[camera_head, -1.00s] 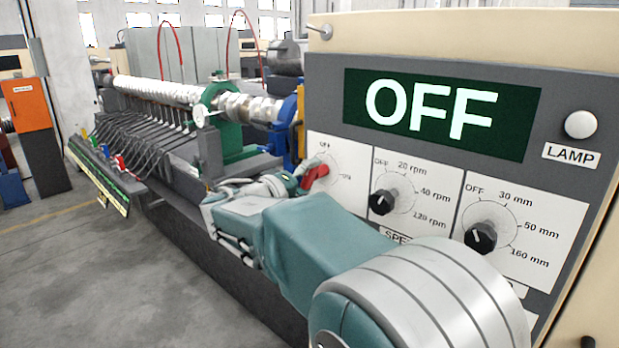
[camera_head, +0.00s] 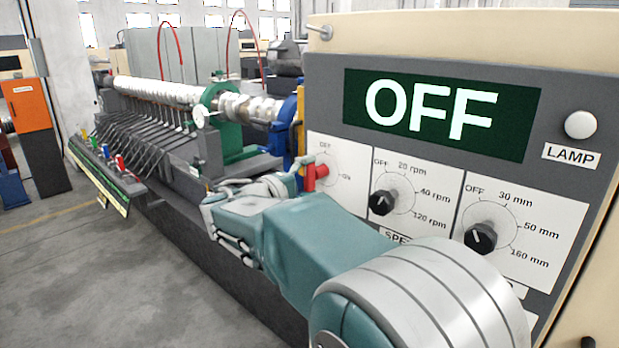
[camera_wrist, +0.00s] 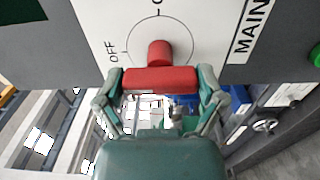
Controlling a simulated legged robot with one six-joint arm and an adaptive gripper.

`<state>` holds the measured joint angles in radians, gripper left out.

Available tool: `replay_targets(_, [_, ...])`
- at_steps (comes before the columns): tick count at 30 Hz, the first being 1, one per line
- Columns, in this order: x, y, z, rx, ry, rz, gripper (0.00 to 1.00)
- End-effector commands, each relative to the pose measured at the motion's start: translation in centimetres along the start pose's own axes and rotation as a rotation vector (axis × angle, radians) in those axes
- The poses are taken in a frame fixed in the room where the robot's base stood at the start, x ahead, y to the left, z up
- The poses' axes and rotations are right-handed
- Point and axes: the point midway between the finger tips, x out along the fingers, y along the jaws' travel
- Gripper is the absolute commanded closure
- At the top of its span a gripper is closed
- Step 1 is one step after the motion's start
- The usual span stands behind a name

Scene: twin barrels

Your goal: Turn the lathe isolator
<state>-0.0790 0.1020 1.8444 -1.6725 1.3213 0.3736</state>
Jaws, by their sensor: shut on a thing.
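The isolator's red T-shaped handle (camera_head: 322,171) sits on the leftmost white dial plate (camera_head: 347,165) of the lathe's panel. In the wrist view the red handle (camera_wrist: 160,80) has a crossbar with a round stem behind it. My gripper (camera_wrist: 161,84) is shut on the crossbar, with one finger at each end. In the head view my gripper (camera_head: 308,176) partly hides the handle and dial. The OFF mark shows left of the stem in the wrist view, and another mark, cut off, shows above it. The large display (camera_head: 435,108) reads OFF.
Right of the isolator are two black knobs, the rpm knob (camera_head: 382,202) and the mm knob (camera_head: 480,238). A round white lamp (camera_head: 580,125) is at the panel's upper right. The lathe bed with its long shaft (camera_head: 160,93) runs away to the left. Grey floor (camera_head: 90,280) is clear.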

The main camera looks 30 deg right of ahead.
Motion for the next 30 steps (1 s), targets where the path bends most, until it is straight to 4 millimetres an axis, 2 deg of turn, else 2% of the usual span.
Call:
replay_targets(6, [-0.1, -0.2, -0.2, -0.005, 0.008, -0.002, 0.59])
replay_targets(7, [-0.1, -0.2, -0.2, -0.005, 0.008, -0.003, 0.00])
replay_targets(20, [-0.3, -0.1, -0.1, -0.001, 0.003, -0.001, 0.00])
replay_targets(23, [-1.4, -0.1, -0.2, -0.001, 0.006, -0.001, 0.00])
replay_targets(30, [-6.3, -0.2, -0.3, -0.002, 0.009, -0.002, 0.00])
